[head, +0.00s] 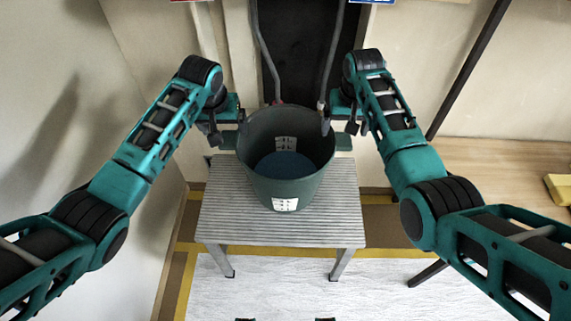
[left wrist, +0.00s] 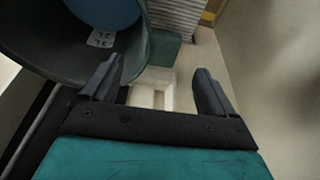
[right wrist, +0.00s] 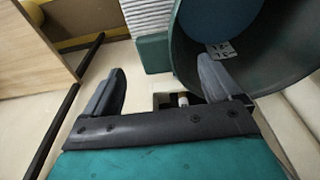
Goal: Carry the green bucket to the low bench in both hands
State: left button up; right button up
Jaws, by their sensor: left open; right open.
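The green bucket (head: 286,190) stands upright on the grey slatted low bench (head: 225,225), toward its back edge. It has a blue inside bottom, white labels and a green side handle on each side. My left gripper (head: 224,128) is open beside the bucket's left rim. In the left wrist view the left handle (left wrist: 164,48) lies just beyond the gap between the fingers (left wrist: 158,82). My right gripper (head: 340,124) is open beside the right rim. In the right wrist view the right handle (right wrist: 152,53) lies beyond its spread fingers (right wrist: 165,82). Neither gripper holds anything.
A wooden surface (head: 490,165) with a yellow object (head: 558,188) on it is at the right. A dark slanted pole (head: 465,70) stands near it. A dark panel with hanging hoses is behind the bucket. White sheeting (head: 290,285) covers the floor in front.

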aim_at(229, 139)
pick_arm(q)
jog(key=shift+x, duration=3.25)
pick_arm(e)
jog(key=shift+w+f, duration=0.2)
jog(key=shift+f, duration=0.85)
jog(key=shift+w+f, duration=0.15)
jog(key=shift+f, duration=0.9)
jog(key=shift+w+f, duration=0.2)
jog(key=shift+f, duration=0.85)
pick_arm(q)
grip_shut()
pick_arm(e)
grip_shut()
jog(key=shift+a, duration=0.1)
pick_arm(q)
jog(key=shift+w+r, duration=0.15)
jog(key=shift+r, duration=0.15)
pick_arm(e)
jog(key=shift+w+r, duration=0.1)
jog(key=shift+r, duration=0.1)
